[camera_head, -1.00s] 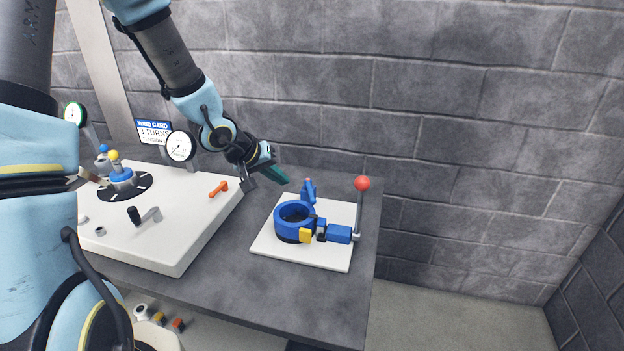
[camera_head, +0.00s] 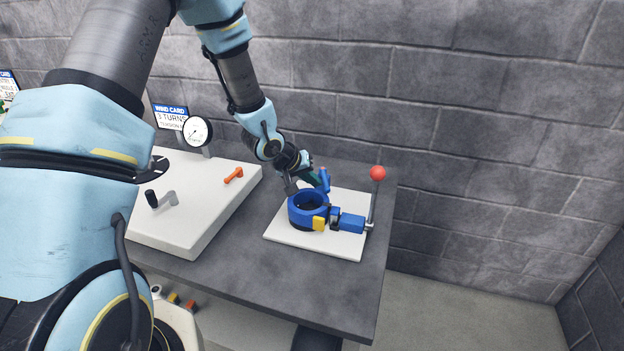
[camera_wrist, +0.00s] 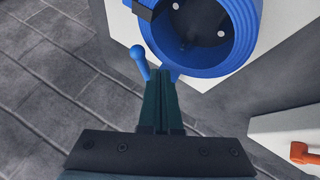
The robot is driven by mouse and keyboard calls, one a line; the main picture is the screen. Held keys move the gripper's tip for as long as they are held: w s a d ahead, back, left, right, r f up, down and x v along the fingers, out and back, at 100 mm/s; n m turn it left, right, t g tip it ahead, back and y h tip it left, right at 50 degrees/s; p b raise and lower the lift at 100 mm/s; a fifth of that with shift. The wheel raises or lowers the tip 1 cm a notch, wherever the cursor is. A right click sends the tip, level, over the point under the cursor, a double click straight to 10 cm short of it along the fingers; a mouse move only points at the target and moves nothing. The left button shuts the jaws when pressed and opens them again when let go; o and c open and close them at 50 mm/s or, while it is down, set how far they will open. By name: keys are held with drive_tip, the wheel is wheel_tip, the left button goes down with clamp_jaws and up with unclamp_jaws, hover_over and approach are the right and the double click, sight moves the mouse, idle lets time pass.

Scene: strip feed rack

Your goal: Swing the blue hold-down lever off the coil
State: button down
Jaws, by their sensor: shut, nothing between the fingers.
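The blue ring-shaped clamp (camera_head: 302,215) stands on a white plate; in the wrist view its round body (camera_wrist: 205,68) fills the top. A small blue lever (camera_head: 324,181) stands up behind the ring, and its rounded end (camera_wrist: 138,54) shows just left of my fingertips in the wrist view. My gripper (camera_head: 315,180) is shut and empty, with its dark green fingers (camera_wrist: 160,76) at the ring's back edge, close beside the lever. I cannot tell whether they touch it. No separate coil can be made out.
A yellow block (camera_head: 319,223) is on the ring's front. Left is a white panel (camera_head: 190,215) with an orange handle (camera_head: 234,174). The table front is clear.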

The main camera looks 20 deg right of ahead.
sight(327, 184)
drive_tip(key=shift+s, duration=0.1)
drive_tip(key=b, duration=0.1)
drive_tip(key=d+n+t+b, duration=0.1)
drive_tip(key=b, duration=0.1)
drive_tip(key=shift+s+f+n+y, duration=0.2)
drive_tip(key=shift+s+n+y, duration=0.1)
drive_tip(key=shift+s, duration=0.1)
drive_tip(key=d+b, duration=0.1)
drive_tip(key=s+d+b, duration=0.1)
drive_tip(key=b, duration=0.1)
drive_tip(key=shift+r, duration=0.1)
drive_tip(key=shift+s+d+n+t+b, duration=0.2)
drive_tip(key=shift+d+n+t+b, duration=0.2)
drive_tip(key=shift+d+n+b, duration=0.25)
drive_tip(key=d+b, duration=0.3)
drive_tip(key=shift+w+d+r+b, duration=0.1)
drive_tip(key=shift+w+d+b, duration=0.1)
drive_tip(key=shift+d+b, duration=0.25)
drive_tip(key=shift+w+d+r+b, duration=0.15)
drive_tip(key=shift+d+b, duration=0.1)
drive_tip(key=shift+d, duration=0.4)
drive_tip(key=shift+f, duration=0.1)
drive_tip(key=shift+d, duration=0.1)
